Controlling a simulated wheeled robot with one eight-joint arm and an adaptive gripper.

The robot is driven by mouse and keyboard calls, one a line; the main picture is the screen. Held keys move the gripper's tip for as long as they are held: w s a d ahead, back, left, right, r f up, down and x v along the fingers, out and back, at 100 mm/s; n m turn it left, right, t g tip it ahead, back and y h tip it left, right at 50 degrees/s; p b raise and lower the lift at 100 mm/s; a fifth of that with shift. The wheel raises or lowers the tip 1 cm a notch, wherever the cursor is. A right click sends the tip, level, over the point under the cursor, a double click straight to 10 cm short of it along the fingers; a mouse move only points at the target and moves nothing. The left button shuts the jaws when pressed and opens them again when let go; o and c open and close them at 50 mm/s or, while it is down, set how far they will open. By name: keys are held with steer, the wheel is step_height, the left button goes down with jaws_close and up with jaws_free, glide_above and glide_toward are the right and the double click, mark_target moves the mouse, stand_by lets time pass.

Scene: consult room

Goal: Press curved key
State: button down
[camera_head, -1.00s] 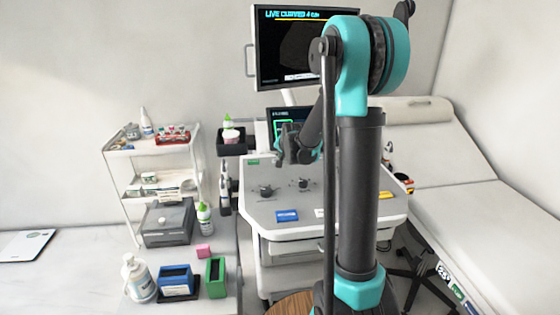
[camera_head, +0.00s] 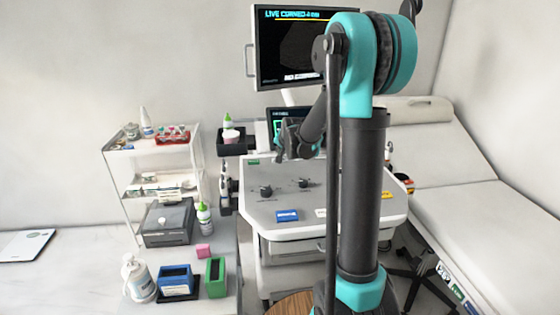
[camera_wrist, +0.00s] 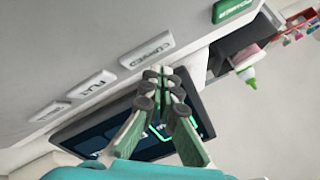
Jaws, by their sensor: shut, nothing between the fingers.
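The curved key (camera_wrist: 147,48) is a pale key lettered CURVED, upside down in the wrist view, on the light console panel. My gripper (camera_wrist: 160,74) is shut and empty, its fingertips just below and right of this key in the picture. I cannot tell the gap in depth. The flat key (camera_wrist: 90,83) and another pale key (camera_wrist: 48,111) lie to the left in the same row. In the head view my gripper (camera_head: 289,155) is small and dark above the console, in front of the small screen; the keys cannot be made out there.
A green power key (camera_wrist: 233,10) is at the upper right in the wrist view. The small screen (camera_wrist: 85,138) lies behind my fingers. The console (camera_head: 355,212) carries knobs. A large monitor (camera_head: 290,45) hangs above; a bottle (camera_wrist: 247,75) stands beside the panel.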

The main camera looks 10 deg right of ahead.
steer(key=shift+r, duration=2.45)
steer(key=shift+s, duration=0.1)
